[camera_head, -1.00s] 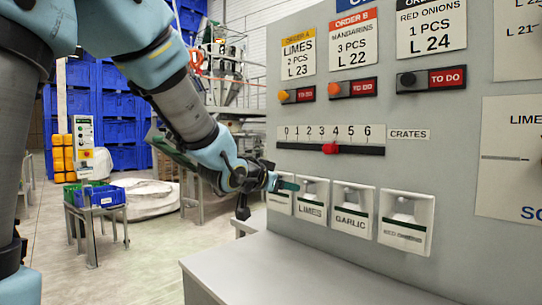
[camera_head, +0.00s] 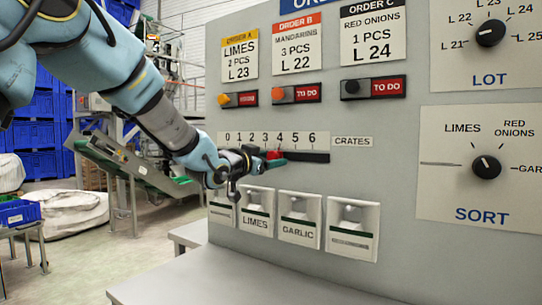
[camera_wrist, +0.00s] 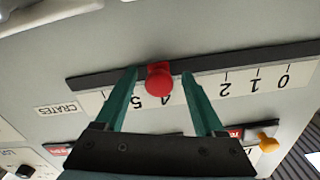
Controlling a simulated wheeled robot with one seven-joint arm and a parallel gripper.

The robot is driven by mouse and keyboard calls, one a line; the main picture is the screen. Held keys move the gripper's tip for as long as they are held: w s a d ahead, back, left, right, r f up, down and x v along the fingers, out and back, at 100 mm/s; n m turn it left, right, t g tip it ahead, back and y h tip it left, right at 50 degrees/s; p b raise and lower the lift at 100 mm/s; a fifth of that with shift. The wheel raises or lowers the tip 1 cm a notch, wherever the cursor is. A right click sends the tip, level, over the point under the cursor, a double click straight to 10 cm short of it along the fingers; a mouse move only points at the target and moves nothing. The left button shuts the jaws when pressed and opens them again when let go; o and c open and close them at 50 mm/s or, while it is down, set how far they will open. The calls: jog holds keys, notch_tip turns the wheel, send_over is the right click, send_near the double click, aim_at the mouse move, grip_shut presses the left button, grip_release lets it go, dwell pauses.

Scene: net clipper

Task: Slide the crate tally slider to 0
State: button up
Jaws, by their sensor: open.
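The crate tally slider is a red knob (camera_head: 274,154) on a dark horizontal track (camera_head: 310,157) under a scale from 0 to 6. The knob sits at about 4. It also shows as a red knob (camera_wrist: 159,78) in the wrist view, where the scale is upside down and 0 lies to the right. My gripper (camera_wrist: 160,74) is open, with one green finger on each side of the knob. Small gaps show between the fingers and the knob. In the head view my gripper (camera_head: 272,161) reaches the track from the left and hides part of its left half.
White-framed bin switches (camera_head: 299,219) sit below the track. Order lamps with TO DO labels (camera_head: 374,87) sit above it. The LOT dial (camera_head: 491,33) and SORT dial (camera_head: 487,167) are at the right. A grey ledge (camera_head: 240,277) juts out below the panel.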

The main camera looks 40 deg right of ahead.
jog(key=shift+w+d, duration=0.1)
jog(key=shift+d, duration=0.3)
jog(key=shift+c, duration=0.2)
grip_shut()
dwell(1.0)
